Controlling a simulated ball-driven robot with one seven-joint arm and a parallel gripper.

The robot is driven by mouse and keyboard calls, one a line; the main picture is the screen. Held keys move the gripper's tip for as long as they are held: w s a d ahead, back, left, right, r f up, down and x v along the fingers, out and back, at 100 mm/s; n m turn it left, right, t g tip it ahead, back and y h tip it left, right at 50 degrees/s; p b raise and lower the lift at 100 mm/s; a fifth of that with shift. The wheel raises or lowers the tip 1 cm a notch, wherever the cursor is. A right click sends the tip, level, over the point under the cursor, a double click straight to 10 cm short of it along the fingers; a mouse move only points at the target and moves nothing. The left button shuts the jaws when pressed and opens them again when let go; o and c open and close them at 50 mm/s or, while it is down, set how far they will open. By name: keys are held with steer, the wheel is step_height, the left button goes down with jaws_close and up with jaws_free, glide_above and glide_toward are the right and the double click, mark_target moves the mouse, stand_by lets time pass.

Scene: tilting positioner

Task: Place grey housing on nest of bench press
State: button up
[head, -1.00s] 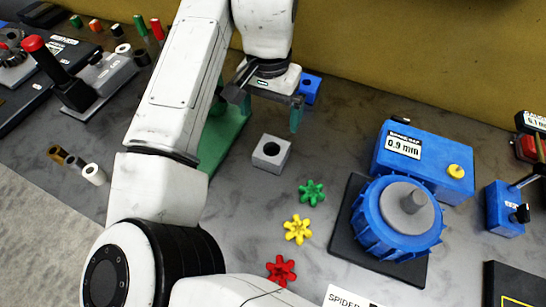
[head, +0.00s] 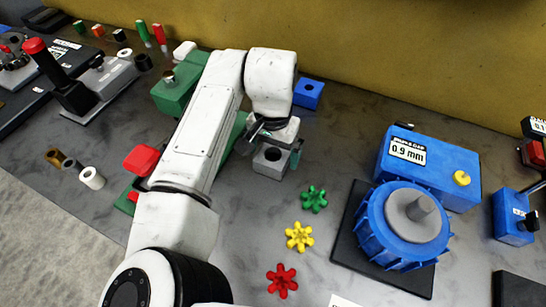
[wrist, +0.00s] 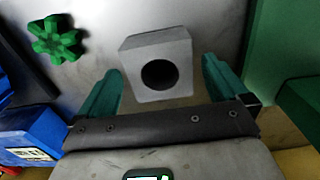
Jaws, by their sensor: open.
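The grey housing (head: 270,163) is a square block with a round hole, standing on the grey bench. In the wrist view, the housing (wrist: 158,65) lies between and just beyond the fingertips. My gripper (head: 274,150) is open with teal fingers, low over the housing; it also shows in the wrist view (wrist: 162,68). I cannot tell whether the fingers touch the housing. A green machine (head: 178,92) with a red pad (head: 141,159), partly hidden behind my arm, may be the bench press. I cannot make out its nest.
A blue block with a hole (head: 308,93) stands behind the housing. Green (head: 314,198), yellow (head: 299,236) and red (head: 282,280) star-shaped parts lie in front. A blue machine (head: 428,165) and blue rotor (head: 403,225) fill the right. A red-knobbed lever device (head: 72,88) stands left.

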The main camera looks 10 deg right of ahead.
steer(key=shift+f, duration=1)
steer(key=shift+r, duration=0.1)
jaws_close()
steer(key=shift+r, duration=0.5)
step_height(320, 180, up, 2)
steer(key=shift+s+r+b, duration=0.1)
steer(key=shift+r+b, duration=0.15)
steer(key=shift+b, duration=0.05)
steer(key=s+d+r, duration=0.1)
steer(key=s+r, duration=0.8)
steer(key=s, duration=0.4)
steer(key=shift+s+d+r+b, duration=0.2)
steer(key=shift+s+d+b, duration=0.1)
steer(key=shift+s, duration=0.1)
